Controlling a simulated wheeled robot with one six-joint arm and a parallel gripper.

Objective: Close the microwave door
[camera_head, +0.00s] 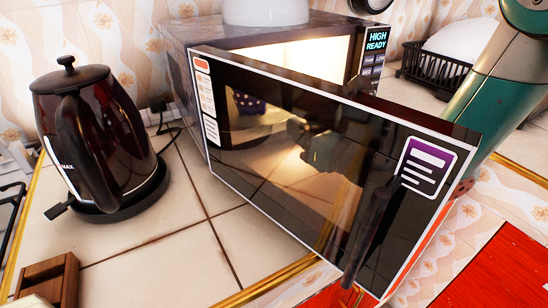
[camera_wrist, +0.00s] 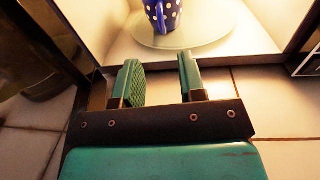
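The microwave (camera_head: 200,40) stands on the tiled counter with its door (camera_head: 415,225) wide open, swung out toward the head camera. The door's dark handle (camera_head: 368,225) is on its outer face near the free edge. My gripper (camera_wrist: 158,78) is on the inner side of the door, seen dimly through its glass in the head view. In the wrist view its two green fingers are apart with nothing between them, below the lit cavity opening. The door's dark inner face (camera_wrist: 40,60) is at the left there; contact cannot be told.
A blue polka-dot mug (camera_wrist: 163,14) sits on the glass turntable (camera_wrist: 208,32) inside the microwave. A dark kettle (camera_head: 100,130) stands left of the door. A wooden block (camera_head: 48,280) is at the front left. A dish rack (camera_head: 425,68) is behind right.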

